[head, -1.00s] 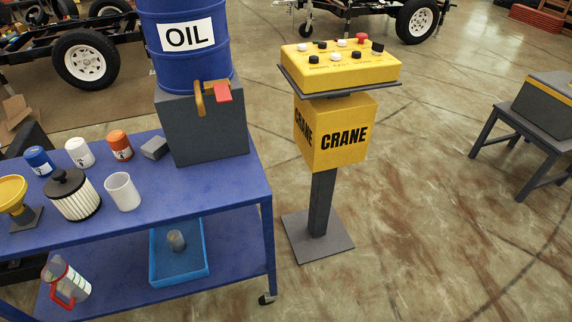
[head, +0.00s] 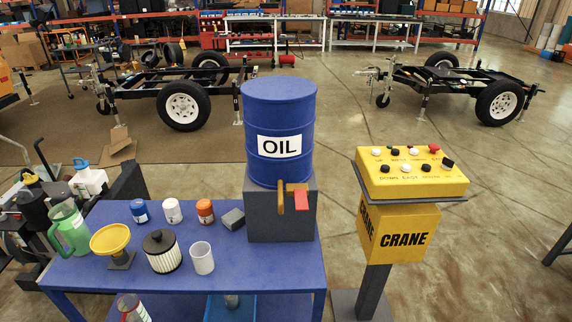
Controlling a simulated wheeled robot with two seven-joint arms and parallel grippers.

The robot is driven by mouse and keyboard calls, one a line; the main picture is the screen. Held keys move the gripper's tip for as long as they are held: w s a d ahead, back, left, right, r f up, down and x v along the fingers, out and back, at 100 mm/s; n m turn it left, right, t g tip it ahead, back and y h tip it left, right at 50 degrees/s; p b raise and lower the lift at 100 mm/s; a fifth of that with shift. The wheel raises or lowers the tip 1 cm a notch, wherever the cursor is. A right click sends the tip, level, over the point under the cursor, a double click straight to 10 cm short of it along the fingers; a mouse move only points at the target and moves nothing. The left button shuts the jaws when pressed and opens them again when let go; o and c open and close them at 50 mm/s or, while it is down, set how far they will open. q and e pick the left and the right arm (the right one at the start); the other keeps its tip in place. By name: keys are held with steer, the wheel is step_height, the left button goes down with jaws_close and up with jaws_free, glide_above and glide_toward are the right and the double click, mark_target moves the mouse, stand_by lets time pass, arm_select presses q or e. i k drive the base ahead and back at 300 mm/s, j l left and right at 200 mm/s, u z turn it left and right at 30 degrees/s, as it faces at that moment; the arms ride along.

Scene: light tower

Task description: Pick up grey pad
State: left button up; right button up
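Neither of my grippers shows in the head view.
The table also holds blue (head: 139,211) and white (head: 172,211) containers, a filter (head: 162,251), a white cup (head: 202,258), a yellow funnel (head: 110,238) and a green jug (head: 69,228). A yellow crane control stand (head: 398,232) is to the right. Open floor lies beyond it.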

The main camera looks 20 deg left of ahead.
mark_target(234, 219)
steer(key=k+j+u, duration=0.15)
steer(key=j, duration=0.55)
steer(key=j+u, duration=0.2)
steer(key=j, duration=0.5)
